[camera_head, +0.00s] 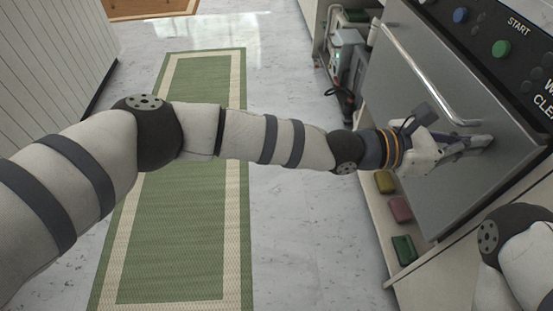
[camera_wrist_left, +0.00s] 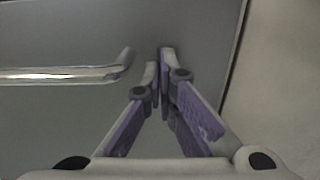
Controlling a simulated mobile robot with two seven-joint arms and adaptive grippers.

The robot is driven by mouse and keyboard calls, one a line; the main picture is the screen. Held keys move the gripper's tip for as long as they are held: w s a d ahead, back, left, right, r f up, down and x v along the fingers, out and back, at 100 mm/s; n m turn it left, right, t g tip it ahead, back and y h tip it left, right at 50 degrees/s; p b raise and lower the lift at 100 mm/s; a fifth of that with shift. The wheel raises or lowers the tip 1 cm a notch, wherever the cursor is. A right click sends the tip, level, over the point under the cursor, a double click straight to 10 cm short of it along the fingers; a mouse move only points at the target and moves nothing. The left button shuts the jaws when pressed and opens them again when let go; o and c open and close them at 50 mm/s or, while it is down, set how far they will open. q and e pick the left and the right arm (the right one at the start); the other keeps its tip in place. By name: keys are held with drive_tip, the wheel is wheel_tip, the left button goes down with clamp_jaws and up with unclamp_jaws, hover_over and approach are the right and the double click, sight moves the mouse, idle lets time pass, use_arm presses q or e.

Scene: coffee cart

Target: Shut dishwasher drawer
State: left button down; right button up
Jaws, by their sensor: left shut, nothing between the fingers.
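The dishwasher drawer (camera_head: 425,90) has a flat grey front with a chrome bar handle (camera_head: 425,78) near its top, at the right of the head view. Its lower edge shows a thin lip beside the cabinet; I cannot tell how wide any gap is. My left gripper (camera_head: 484,141) is at the drawer front, just below the handle's near end. In the left wrist view the gripper's fingertips (camera_wrist_left: 159,58) are together and empty, close to the grey front (camera_wrist_left: 60,35), beside the end of the handle (camera_wrist_left: 70,74). Whether they touch the front is unclear. My right gripper is out of view.
A control panel (camera_head: 515,55) with blue and green buttons is above the drawer. Machines and cables (camera_head: 345,60) stand farther back. A green mat (camera_head: 185,235) lies on the open floor.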

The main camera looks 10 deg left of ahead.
use_arm(q)
drive_tip(key=b+x, duration=0.1)
drive_tip(key=x, duration=0.2)
drive_tip(key=shift+d+r, duration=0.1)
drive_tip(key=shift+d, duration=0.05)
drive_tip(key=shift+r, duration=0.15)
idle(0.4)
